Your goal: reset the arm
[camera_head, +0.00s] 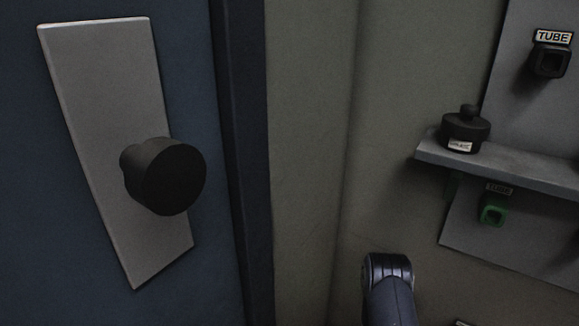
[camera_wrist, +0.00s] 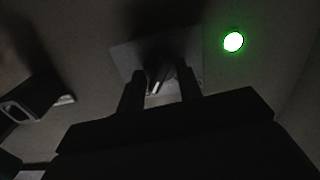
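In the wrist view, my gripper (camera_wrist: 160,85) shows as two dark fingers standing apart. A dark knob (camera_wrist: 164,72) with a pale mark shows in the gap between the fingertips, in front of a grey plate (camera_wrist: 122,58). The fingers do not look closed on the knob, but the picture is dark and the distance to it is hard to tell. In the head view, a dark link of my arm (camera_head: 389,290) rises at the bottom edge, right of the middle; my gripper is out of that view.
A lit green disc (camera_wrist: 233,41) is right of the plate. A dark square tube (camera_wrist: 30,98) is at left.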

